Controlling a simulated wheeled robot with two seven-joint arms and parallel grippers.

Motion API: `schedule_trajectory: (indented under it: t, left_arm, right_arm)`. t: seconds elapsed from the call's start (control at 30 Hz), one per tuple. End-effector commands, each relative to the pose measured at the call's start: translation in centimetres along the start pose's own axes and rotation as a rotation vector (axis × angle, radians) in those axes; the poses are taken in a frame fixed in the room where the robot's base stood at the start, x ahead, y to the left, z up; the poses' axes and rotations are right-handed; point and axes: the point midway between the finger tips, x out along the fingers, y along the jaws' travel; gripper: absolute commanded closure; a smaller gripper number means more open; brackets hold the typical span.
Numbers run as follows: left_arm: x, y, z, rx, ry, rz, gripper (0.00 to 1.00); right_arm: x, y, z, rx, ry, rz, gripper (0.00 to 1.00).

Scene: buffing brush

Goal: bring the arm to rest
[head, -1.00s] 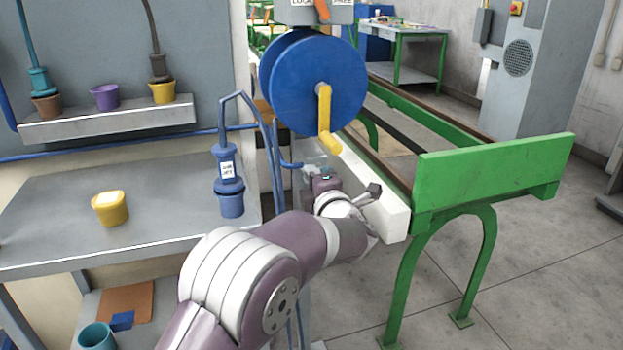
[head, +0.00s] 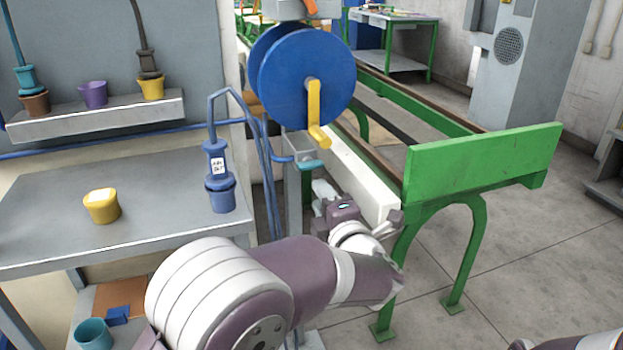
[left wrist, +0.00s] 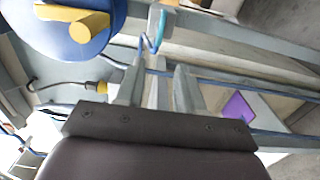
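My left arm comes in from the bottom of the head view. Its gripper (head: 322,190) is beside the white beam, below and a little right of the blue reel (head: 307,80). In the left wrist view, the two grey fingers of my left gripper (left wrist: 158,88) stand apart with nothing held between them. The reel's yellow crank (head: 318,115) is above the gripper and apart from it. A purple piece of my right arm shows at the bottom right corner of the head view; its gripper does not show.
A grey bench (head: 60,235) at left carries a yellow pot (head: 102,206) and a blue pot (head: 220,198) with a blue tool. A teal-ended bracket (head: 306,165) juts out under the reel. A green-ended rail bench (head: 480,165) stands right.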

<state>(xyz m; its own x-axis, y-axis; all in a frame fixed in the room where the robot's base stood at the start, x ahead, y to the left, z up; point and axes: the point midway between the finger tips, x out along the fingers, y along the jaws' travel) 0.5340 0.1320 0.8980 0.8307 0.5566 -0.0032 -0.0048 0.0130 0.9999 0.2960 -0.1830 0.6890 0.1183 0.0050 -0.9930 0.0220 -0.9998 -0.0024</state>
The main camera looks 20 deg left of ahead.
Motion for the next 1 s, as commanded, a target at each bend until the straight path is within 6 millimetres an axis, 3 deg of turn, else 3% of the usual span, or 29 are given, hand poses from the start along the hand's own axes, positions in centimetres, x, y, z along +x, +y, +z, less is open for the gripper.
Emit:
schedule_trajectory:
  t: [0.13, 0.47, 0.57, 0.63, 0.7, 0.77, 0.83, 0.9, 1.0]
  left_arm:
    - [-1.6, 0.0, 0.0, 0.000, -0.001, 0.000, 0.63]
    - [-1.8, -0.1, 0.0, 0.015, -0.002, -0.002, 0.63]
    - [-2.1, -1.9, 2.6, 0.143, -0.139, -0.067, 0.63]
    - [-4.0, -4.9, 6.0, 0.368, -0.391, -0.131, 0.63]
    - [-7.3, -9.0, 7.8, 0.681, -0.709, -0.196, 0.63]
    - [-10.2, -12.9, 6.4, 0.960, -0.963, -0.258, 0.63]
    - [-13.1, -16.5, 2.6, 1.224, -1.198, -0.335, 0.63]
    - [-15.1, -18.6, -1.5, 1.405, -1.359, -0.407, 0.63]
    - [-17.1, -20.3, -7.3, 1.583, -1.526, -0.512, 0.63]
  right_arm:
    - [-0.2, 0.0, 0.0, 0.000, 0.000, 0.000, 0.57]
    - [-0.2, 0.0, 0.0, 0.000, 0.000, 0.000, 0.57]
    - [-0.2, 0.0, 0.0, 0.000, 0.000, 0.000, 0.57]
    - [-0.2, 0.0, 0.0, 0.000, 0.000, 0.000, 0.57]
    - [-0.2, 0.0, 0.0, 0.000, 0.000, 0.000, 0.57]
    - [-0.2, 0.0, 0.0, 0.000, 0.000, 0.000, 0.57]
    - [-0.2, 0.0, 0.0, 0.000, 0.000, 0.000, 0.57]
    - [-0.2, 0.0, 0.0, 0.000, 0.000, 0.000, 0.57]
    - [-0.2, 0.0, 0.0, 0.000, 0.000, 0.000, 0.57]
